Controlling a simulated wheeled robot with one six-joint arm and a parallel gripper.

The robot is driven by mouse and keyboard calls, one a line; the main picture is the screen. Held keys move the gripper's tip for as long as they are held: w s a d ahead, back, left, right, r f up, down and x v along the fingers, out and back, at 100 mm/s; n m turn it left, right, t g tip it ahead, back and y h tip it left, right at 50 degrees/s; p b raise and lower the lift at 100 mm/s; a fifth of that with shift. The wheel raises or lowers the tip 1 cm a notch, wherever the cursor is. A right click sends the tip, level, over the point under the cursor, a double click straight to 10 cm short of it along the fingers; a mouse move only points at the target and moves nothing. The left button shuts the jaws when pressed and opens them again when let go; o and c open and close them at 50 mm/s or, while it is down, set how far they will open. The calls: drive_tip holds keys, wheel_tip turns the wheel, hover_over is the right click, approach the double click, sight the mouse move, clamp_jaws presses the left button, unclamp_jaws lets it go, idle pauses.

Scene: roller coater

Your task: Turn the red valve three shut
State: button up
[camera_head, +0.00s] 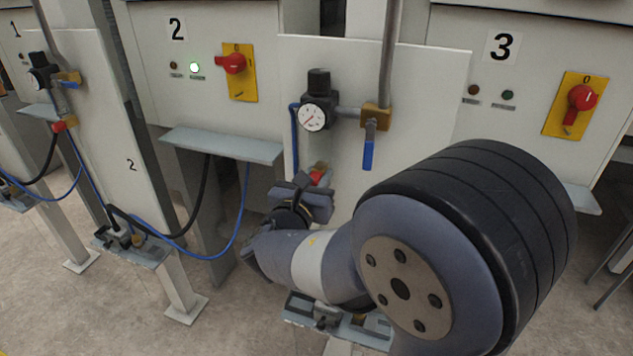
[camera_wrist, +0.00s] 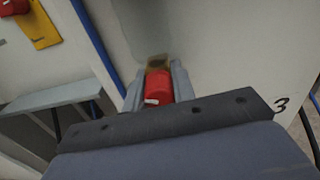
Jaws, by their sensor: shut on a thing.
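The red valve (camera_wrist: 158,90) sits between the two fingers of my gripper (camera_wrist: 157,80) in the wrist view, in front of a brass fitting (camera_wrist: 158,62) on the pale panel. The fingers are shut on it, one on each side. A white mark shows on its lower left. In the head view a bit of the red valve (camera_head: 318,177) shows just above my gripper (camera_head: 312,187), below the gauge of the panel between stations 2 and 3. My arm hides the pipe below it. A number 3 (camera_wrist: 281,104) is on the panel at right in the wrist view.
A blue-handled lever (camera_head: 368,150) hangs from a brass valve right of the gauge (camera_head: 313,116). A grey shelf (camera_head: 222,145) juts out at left under station 2. Red rotary switches (camera_head: 582,97) sit on yellow plates. A blue hose (camera_head: 294,140) runs beside the valve.

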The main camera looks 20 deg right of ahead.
drive_tip(key=o, duration=1)
drive_tip(key=v, duration=1)
drive_tip(key=shift+s+a, duration=0.2)
drive_tip(key=shift+s, duration=0.15)
drive_tip(key=shift+f, duration=0.1)
